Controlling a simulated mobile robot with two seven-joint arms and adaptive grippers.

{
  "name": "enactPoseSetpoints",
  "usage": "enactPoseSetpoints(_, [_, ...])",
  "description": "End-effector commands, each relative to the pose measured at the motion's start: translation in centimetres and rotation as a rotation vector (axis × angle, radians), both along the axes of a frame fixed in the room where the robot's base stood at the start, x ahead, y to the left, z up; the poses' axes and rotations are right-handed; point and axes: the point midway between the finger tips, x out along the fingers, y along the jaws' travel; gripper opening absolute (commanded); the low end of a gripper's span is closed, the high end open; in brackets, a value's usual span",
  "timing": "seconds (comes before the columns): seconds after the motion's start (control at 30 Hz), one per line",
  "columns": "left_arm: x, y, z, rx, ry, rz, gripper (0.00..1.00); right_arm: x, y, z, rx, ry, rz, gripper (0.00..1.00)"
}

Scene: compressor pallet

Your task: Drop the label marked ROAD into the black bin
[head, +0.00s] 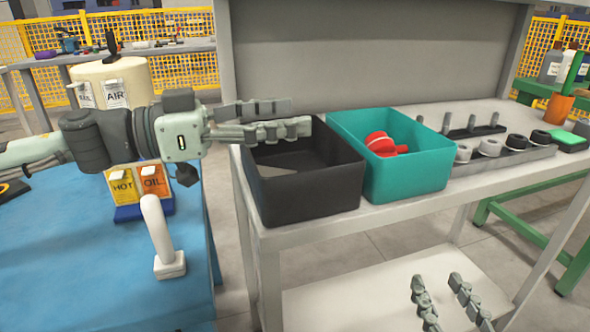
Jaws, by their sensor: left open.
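The black bin (315,192) stands at the left end of the grey bench, and a flat pale piece (280,171) lies inside it; I cannot read any marking on it. My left gripper (298,117) is open above the bin's back left part, with nothing visible between its fingers. My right gripper (437,279) is low in front of the bench, its fingers apart and empty. No label that reads ROAD can be made out. An AIR label (115,94) and a partly hidden label (85,94) hang above the HOT label (122,184) and OIL label (154,181).
A teal bin (408,179) with red items (381,144) stands right of the black bin. A dark rack (503,158) with several round parts is farther right. A white post (160,237) stands on the blue surface (70,265).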

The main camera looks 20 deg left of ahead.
Motion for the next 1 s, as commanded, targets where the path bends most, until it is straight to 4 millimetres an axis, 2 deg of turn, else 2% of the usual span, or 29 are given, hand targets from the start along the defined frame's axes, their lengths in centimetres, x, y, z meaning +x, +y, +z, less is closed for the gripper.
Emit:
enactPoseSetpoints(0.03, [0.0,0.0,1.0,0.001,-0.011,-0.001,0.6,0.0,0.0,0.0,0.0,0.0,0.0,0.4])
enactPoseSetpoints(0.23, [0.0,0.0,3.9,0.002,-0.012,-0.001,0.6,0.0,0.0,0.0,0.0,0.0,0.0,0.4])
enactPoseSetpoints(0.5, [0.0,-0.1,6.7,0.001,-0.004,-0.003,0.6,0.0,0.0,0.0,0.0,0.0,0.0,0.4])
enactPoseSetpoints(0.7, [0.0,0.0,7.4,0.0,-0.001,0.0,0.6,0.0,0.0,0.0,0.0,0.0,0.0,0.4])
enactPoseSetpoints(1.0, [0.0,0.0,7.4,-0.001,0.001,0.0,0.6,0.0,0.0,0.0,0.0,0.0,0.0,0.4])
